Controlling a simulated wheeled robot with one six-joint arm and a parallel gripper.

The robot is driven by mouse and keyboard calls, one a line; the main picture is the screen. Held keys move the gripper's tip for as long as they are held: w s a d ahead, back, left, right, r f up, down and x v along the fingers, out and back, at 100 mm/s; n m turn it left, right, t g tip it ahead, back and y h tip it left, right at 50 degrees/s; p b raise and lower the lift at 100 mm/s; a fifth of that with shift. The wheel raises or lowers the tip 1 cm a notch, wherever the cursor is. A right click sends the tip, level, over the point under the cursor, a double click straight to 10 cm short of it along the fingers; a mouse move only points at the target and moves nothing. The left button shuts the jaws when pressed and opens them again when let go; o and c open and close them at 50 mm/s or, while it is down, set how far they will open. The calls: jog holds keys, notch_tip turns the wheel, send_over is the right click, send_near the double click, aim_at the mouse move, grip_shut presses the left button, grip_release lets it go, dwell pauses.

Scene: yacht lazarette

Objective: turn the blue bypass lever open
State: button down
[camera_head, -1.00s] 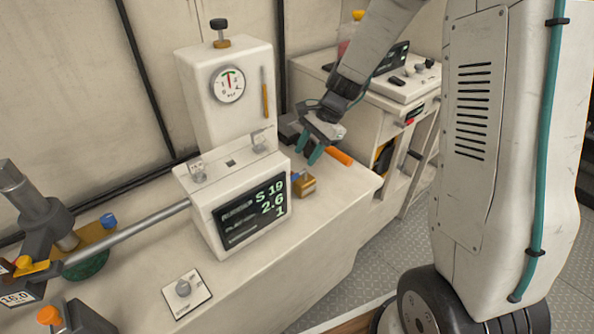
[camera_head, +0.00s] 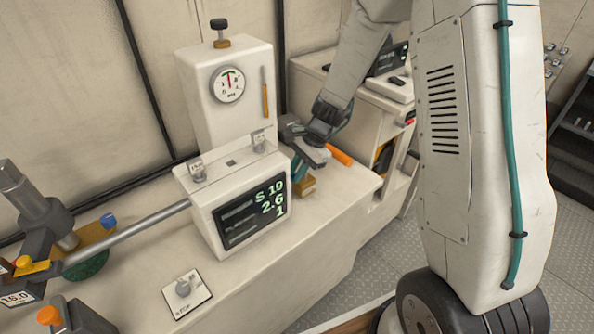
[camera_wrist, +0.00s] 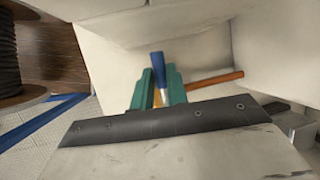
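The blue lever (camera_wrist: 160,72) shows in the wrist view, standing out between the two teal fingers of my gripper (camera_wrist: 160,92). A little yellow shows beside it in the gap, so the fingers look apart around it; contact is hard to judge. In the head view my gripper (camera_head: 304,168) is low over the bench, right of the display box, at the small brass valve block (camera_head: 304,188). The lever is hidden there behind the fingers and the wrist.
An orange handle (camera_head: 339,156) lies just right of my gripper; it also shows in the wrist view (camera_wrist: 215,78). The display box (camera_head: 236,205) stands close on the left, with a gauge housing (camera_head: 228,115) behind.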

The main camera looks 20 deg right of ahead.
dwell(0.3)
jog(key=shift+s+d+n+g+h, duration=0.25)
jog(key=shift+d+n+g+h, duration=0.65)
jog(key=shift+n, duration=2.1)
jog(key=shift+s+d+n+g+h, duration=0.25)
jog(key=shift+d+n+g+h, duration=0.55)
jog(key=shift+n, duration=2.2)
jog(key=shift+s+d+n+g+h, duration=0.25)
jog(key=shift+d+n+g+h, duration=0.6)
jog(key=shift+n, duration=2.15)
jog(key=shift+a+g+y, duration=0.15)
jog(key=shift+g+y, duration=0.1)
jog(key=shift+y, duration=0.1)
jog(key=c, duration=1.4)
grip_release()
jog(key=v, duration=0.8)
